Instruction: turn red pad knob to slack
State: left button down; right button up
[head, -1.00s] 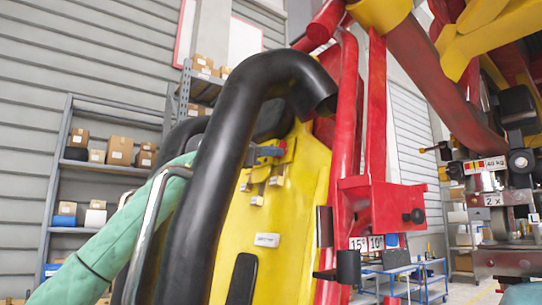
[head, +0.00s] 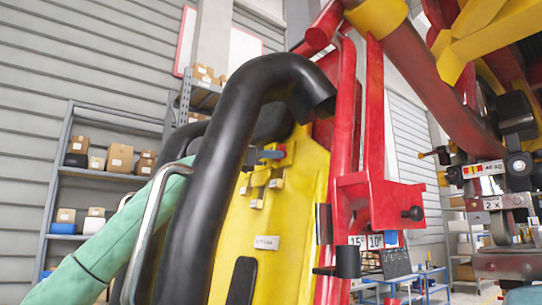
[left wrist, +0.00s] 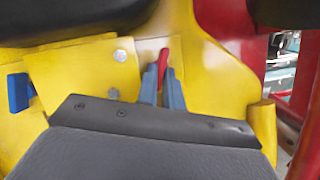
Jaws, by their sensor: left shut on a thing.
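A small red knob (left wrist: 163,61) stands up from the yellow seat back in the left wrist view. In the head view only a bit of red shows there (head: 282,147). My left gripper (left wrist: 162,80) has its two blue-grey fingers close on both sides of the knob and is shut on it. In the head view the left gripper (head: 272,154) shows small, against the yellow seat back (head: 297,200). My green left arm (head: 120,238) passes behind a thick black restraint tube, which hides the wrist. No pad and no slack marking can be made out. My right gripper is not in view.
The black restraint tube (head: 218,160) and a bent metal bar (head: 147,220) stand close around my left arm. A red bracket (head: 375,205) with a black knob (head: 412,214) is right of the seat. Shelves with boxes (head: 105,170) stand behind.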

pick_arm(q)
jog(key=shift+a+r, duration=0.1)
jog(key=shift+r, duration=0.15)
